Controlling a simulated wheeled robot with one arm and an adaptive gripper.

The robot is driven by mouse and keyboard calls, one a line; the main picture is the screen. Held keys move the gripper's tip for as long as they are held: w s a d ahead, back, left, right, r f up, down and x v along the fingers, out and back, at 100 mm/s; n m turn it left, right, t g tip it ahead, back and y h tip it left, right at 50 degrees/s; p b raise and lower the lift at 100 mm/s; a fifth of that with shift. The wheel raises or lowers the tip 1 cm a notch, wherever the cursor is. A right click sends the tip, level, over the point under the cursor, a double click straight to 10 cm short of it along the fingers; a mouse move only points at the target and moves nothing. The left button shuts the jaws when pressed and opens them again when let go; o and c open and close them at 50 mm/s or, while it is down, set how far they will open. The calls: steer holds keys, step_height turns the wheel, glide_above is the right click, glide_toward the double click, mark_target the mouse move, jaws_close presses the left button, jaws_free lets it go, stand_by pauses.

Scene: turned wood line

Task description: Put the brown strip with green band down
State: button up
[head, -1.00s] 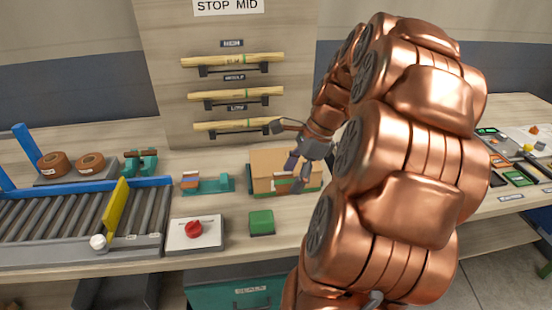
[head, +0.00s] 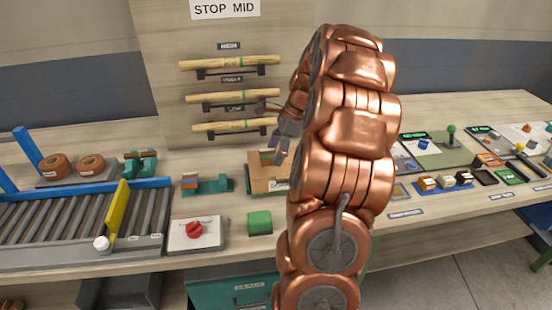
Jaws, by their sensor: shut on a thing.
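My gripper (head: 279,156) is shut on the brown strip with green band (head: 267,155). It holds the strip in front of the back panel, over a tan box (head: 258,186). The strip is small in view and partly covered by the fingers. I cannot tell how far it is above the box. My copper arm hides the right side of the box and the bench behind it.
A teal holder (head: 215,186) with a brown block (head: 190,182) stands left of the box. A green block (head: 259,222) and a red knob on a white plate (head: 194,230) are in front. A roller conveyor (head: 60,225) lies left. Three wooden rods hang on the panel.

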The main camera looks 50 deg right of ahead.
mark_target(272, 168)
steer(key=shift+f+p, duration=0.65)
steer(key=shift+f, duration=1.1)
steer(key=shift+f, duration=0.15)
steer(key=o, duration=0.8)
steer(key=b+v, duration=0.3)
steer(key=v, duration=0.9)
steer(key=shift+w, duration=0.1)
